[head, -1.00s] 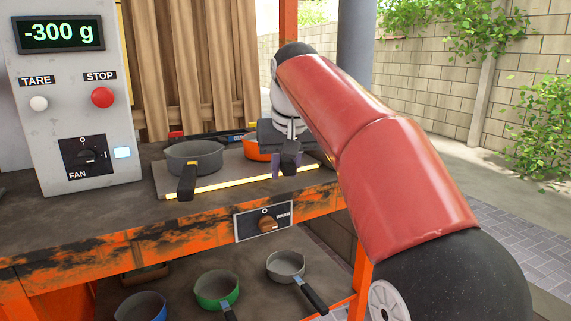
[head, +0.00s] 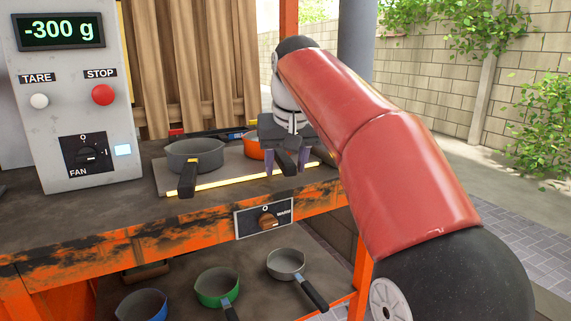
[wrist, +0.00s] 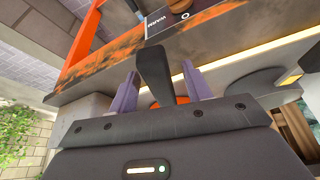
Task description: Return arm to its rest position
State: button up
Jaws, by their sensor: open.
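My red arm reaches over the bench's right end in the head view. My gripper (head: 287,165) is open, with its two purple fingers apart. The dark handle of the orange pan (head: 253,150) lies between the fingers. The wrist view shows this black handle (wrist: 154,78) between the spread fingers, with a gap on each side. The orange pan sits on the grey hot plate (head: 232,180), mostly hidden behind my gripper.
A grey pan (head: 195,156) stands on the plate's left side. The control box (head: 80,130) with "-300 g" display is further left. A knob panel (head: 264,219) is on the bench's front edge. Several pans, including a green one (head: 217,286), rest on the lower shelf.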

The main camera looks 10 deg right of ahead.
jog(key=p+v, duration=0.1)
jog(key=v, duration=0.5)
jog(key=shift+s+r+p, duration=0.15)
jog(key=shift+r+p, duration=0.15)
jog(key=shift+s, duration=0.3)
jog(key=s+d+f, duration=0.2)
jog(key=s+f, duration=0.9)
jog(key=f, duration=0.2)
jog(key=s+d+f+t, duration=0.1)
jog(key=s+d+f, duration=0.1)
jog(key=s+f, duration=1)
jog(key=shift+f+m, duration=0.3)
jog(key=shift+f, duration=0.3)
jog(key=shift+s+d, duration=0.15)
